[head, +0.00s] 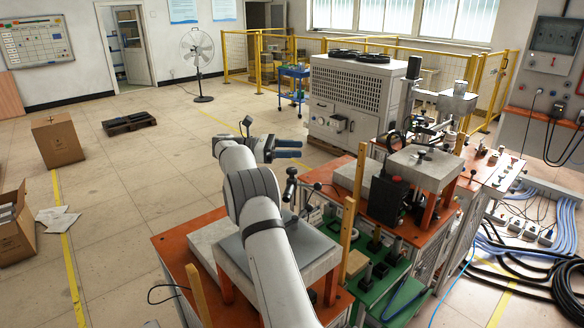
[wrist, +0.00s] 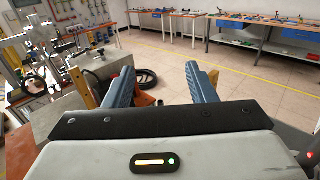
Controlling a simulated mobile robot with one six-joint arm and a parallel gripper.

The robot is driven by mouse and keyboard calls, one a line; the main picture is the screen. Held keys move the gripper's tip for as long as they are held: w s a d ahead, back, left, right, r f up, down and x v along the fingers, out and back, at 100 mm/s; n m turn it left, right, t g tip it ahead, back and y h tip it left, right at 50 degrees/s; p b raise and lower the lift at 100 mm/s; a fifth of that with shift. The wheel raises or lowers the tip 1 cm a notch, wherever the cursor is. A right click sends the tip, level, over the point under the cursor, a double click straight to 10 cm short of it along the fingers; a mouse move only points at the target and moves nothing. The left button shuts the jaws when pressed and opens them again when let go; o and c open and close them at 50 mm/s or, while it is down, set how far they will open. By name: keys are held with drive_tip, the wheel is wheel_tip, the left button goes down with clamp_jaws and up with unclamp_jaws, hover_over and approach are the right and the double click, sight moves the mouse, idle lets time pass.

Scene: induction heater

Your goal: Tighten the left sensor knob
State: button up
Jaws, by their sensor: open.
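My gripper (head: 289,149) is in the middle of the head view, held in the air above the near orange-topped bench, its blue fingers pointing right. In the wrist view my gripper (wrist: 160,70) shows its two blue fingers spread apart with nothing between them. A dark upright handle or knob (head: 291,174) stands just below the fingers in the head view, apart from them. Small dark knob-like parts (head: 421,154) also show on the block at the right. I cannot tell which part is the left sensor knob.
The heater machine (head: 432,112) stands on the right bench, with a black box (head: 385,196) in front. A large grey chiller unit (head: 345,100) is behind. Cables (head: 545,250) cover the floor at right. The floor at left is mostly free, with a cardboard box (head: 57,141).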

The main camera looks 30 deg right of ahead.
drive_tip(key=shift+r, duration=1.3)
